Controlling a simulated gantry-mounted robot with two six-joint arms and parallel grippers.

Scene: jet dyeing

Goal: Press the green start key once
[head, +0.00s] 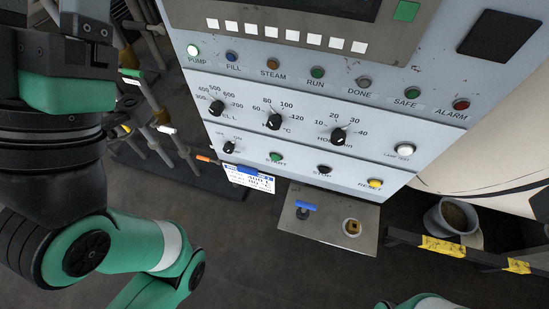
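The green start key (277,157) is a small round button on the lower row of the pale control panel (230,125), with START lettered at it. Nothing covers it and nothing touches it. My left gripper (88,22) is a dark shape at the top left edge of the head view, above my green and black arm. It is well left of the panel and apart from the key; its fingers cannot be made out. My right gripper is out of view; only a bit of green arm shows at the bottom edge.
Near the key are a black stop button (324,169), a yellow reset button (375,183) and several dials, such as the middle one (274,122). A blue-handled valve (305,207) sits on a metal plate below. A bucket (452,220) stands at right.

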